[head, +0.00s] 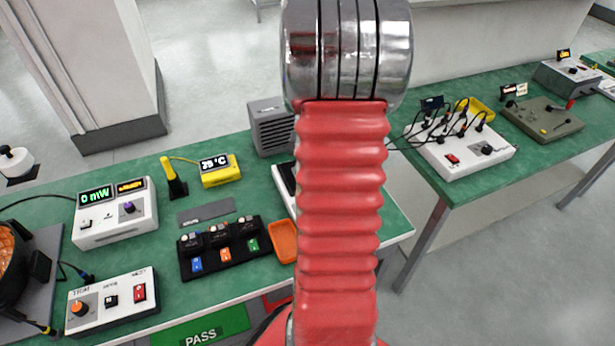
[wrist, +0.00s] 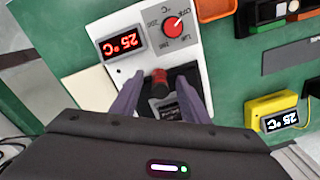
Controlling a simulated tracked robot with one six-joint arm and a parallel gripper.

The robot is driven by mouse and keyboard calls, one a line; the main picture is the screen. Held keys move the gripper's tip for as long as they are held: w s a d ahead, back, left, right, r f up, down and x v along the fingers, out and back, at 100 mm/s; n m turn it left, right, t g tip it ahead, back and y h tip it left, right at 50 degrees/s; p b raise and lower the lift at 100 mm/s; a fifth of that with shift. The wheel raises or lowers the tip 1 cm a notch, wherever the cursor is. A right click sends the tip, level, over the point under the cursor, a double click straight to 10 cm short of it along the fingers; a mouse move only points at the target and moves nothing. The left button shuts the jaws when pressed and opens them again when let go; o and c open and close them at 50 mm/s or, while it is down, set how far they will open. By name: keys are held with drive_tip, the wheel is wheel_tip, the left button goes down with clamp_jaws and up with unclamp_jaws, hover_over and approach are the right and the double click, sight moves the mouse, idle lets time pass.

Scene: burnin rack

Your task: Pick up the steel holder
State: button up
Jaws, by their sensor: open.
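In the wrist view, my gripper (wrist: 160,75) is open, its two grey-purple fingers on either side of a small dark part with a reddish top (wrist: 160,79). This part sits on a white box (wrist: 135,32) that has a red 25 °C display and a red knob. I cannot tell whether the dark part is the steel holder, or whether the fingers touch it. In the head view my arm covers most of the white box (head: 277,174), and my gripper is hidden.
An orange tray (head: 284,241) and a black rack (head: 218,262) with several coloured tags lie beside the white box. A yellow 25 °C meter (head: 220,171) and a grey vented unit (head: 271,128) stand farther back. A second green bench (head: 520,142) with devices is at right.

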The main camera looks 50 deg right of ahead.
drive_tip(key=shift+c, duration=0.6)
clamp_jaws()
